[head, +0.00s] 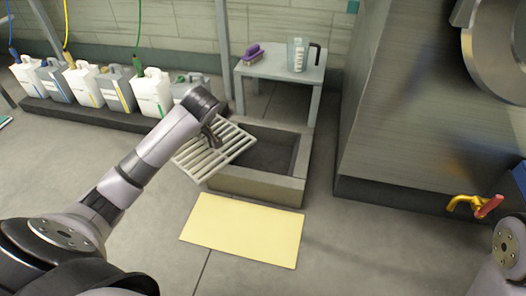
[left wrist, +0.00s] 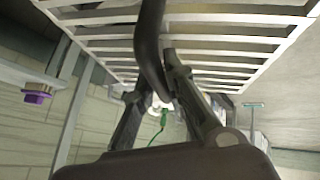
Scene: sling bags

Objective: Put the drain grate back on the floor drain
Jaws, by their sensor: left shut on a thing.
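The drain grate (head: 214,150) is a pale slatted frame held tilted in the air, over the left part of the floor drain (head: 285,184). The drain is an open, raised concrete box with a dark inside. My left gripper (head: 213,136) is shut on the drain grate near its upper left side in the head view. In the left wrist view the grate (left wrist: 225,43) spans the top, with the left gripper's fingers (left wrist: 165,85) on it. The grate hides the drain's left part. My right gripper is out of view; only part of my right arm shows at the right edge.
A yellow mat (head: 243,230) lies in front of the drain. A small grey table (head: 280,72) behind it holds a purple brush (head: 252,54) and a measuring jug (head: 298,55). Several jugs (head: 152,94) line the wall. A large metal cabinet (head: 425,120) and yellow tap (head: 465,204) are right.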

